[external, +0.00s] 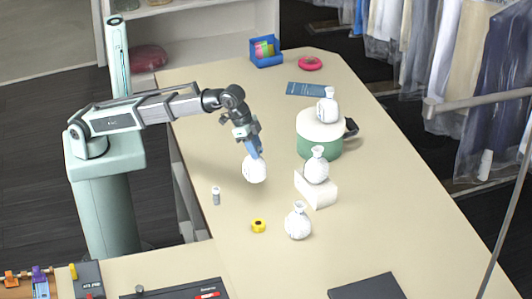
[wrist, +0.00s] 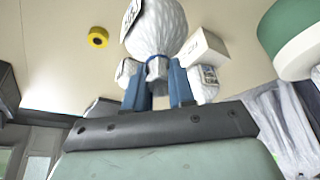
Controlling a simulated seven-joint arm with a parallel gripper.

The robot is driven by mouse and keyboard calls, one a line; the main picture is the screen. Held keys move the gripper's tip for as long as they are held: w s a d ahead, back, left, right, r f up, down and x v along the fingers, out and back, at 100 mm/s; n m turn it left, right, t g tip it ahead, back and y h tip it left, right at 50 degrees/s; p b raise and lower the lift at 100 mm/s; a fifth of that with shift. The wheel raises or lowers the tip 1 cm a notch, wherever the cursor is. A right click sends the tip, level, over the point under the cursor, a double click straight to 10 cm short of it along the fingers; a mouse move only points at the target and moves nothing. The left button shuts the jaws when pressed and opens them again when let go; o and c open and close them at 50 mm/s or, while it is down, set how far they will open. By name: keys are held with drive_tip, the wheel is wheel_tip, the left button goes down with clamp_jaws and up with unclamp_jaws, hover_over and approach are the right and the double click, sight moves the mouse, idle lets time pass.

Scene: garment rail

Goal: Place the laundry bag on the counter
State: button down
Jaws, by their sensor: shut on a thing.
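My gripper (external: 254,153) points down over the counter (external: 225,100) and is shut on the neck of a white, rounded laundry bag (external: 255,170). In the wrist view the held bag (wrist: 157,30) sits between and beyond the blue fingers (wrist: 161,88), with a dark-lettered tag at its side. I cannot tell whether its base touches the counter. Three similar white bags stand apart from it: one on the counter (external: 298,224), one on a white block (external: 318,190), one (external: 327,110) on a green-and-white drum (external: 319,147).
A yellow tape roll (external: 258,226) and a small grey cylinder (external: 215,196) are near the held bag. A blue bin (external: 266,52), a red ring (external: 310,63) and a blue booklet (external: 307,90) lie at the far end. Covered garments (external: 490,80) hang at right. Counter left of the drum is clear.

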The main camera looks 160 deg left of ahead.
drive_tip(key=shift+r, duration=0.7)
drive_tip(key=shift+w+d+m+t+h, duration=0.75)
drive_tip(key=shift+w+d+m, duration=2.05)
drive_tip(key=shift+w+d, duration=11.7)
wheel_tip(320, 180, down, 10)
drive_tip(key=shift+s+d+r, duration=0.15)
drive_tip(key=shift+s+d, duration=0.2)
drive_tip(key=shift+s, duration=0.05)
drive_tip(key=shift+f, duration=0.2)
drive_tip(key=c, duration=1)
unclamp_jaws()
drive_tip(key=shift+o, duration=0.2)
drive_tip(key=v, duration=1.2)
drive_tip(key=shift+r, duration=0.25)
